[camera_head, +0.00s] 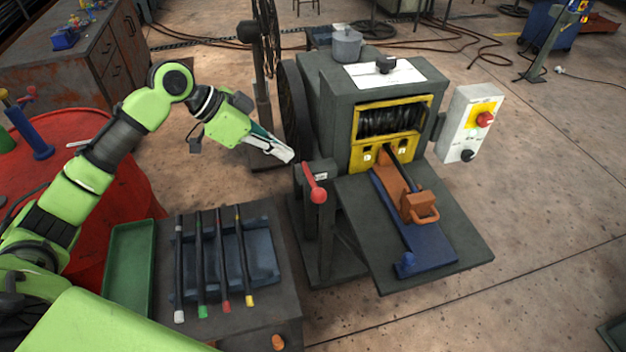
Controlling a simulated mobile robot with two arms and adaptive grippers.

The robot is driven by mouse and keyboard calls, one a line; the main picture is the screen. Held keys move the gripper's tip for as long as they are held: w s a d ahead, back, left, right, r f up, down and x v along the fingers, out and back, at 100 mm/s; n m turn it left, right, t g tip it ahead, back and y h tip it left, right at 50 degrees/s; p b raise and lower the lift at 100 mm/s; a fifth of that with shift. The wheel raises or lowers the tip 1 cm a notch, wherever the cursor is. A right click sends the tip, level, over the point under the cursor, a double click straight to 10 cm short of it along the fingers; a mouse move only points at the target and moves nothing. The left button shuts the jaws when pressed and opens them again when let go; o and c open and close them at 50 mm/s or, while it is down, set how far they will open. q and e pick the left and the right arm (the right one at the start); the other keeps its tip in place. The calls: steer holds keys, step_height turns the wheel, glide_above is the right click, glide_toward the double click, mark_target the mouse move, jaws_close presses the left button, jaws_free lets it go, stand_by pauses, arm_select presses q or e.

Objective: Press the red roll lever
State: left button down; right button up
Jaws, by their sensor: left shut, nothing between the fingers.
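The red roll lever (314,183) has a red handle with a round knob and sits on a grey post at the left front of the grey machine (341,99). The knob hangs at the lower end of the handle, which tilts down. My left gripper (288,157) is shut and empty. In the picture its fingertips are just up and left of the lever, with a small gap between them. I cannot tell how far apart they are in depth. My right gripper is not in view.
A yellow-framed roller opening (392,118) faces a shelf with an orange clamp (419,207) on a blue rail (432,246). A control box (468,124) with a red switch stands at right. A dark bench (262,312) holds several colour-tipped rods.

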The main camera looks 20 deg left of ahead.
arm_select(q)
steer(key=p, duration=0.4)
glide_above(312, 193)
step_height(312, 193, down, 7)
steer(key=shift+w+d+f, duration=0.1)
step_height(312, 193, down, 4)
steer(key=shift+r+p, duration=0.1)
steer(key=shift+p, duration=0.5)
steer(key=shift+f, duration=0.25)
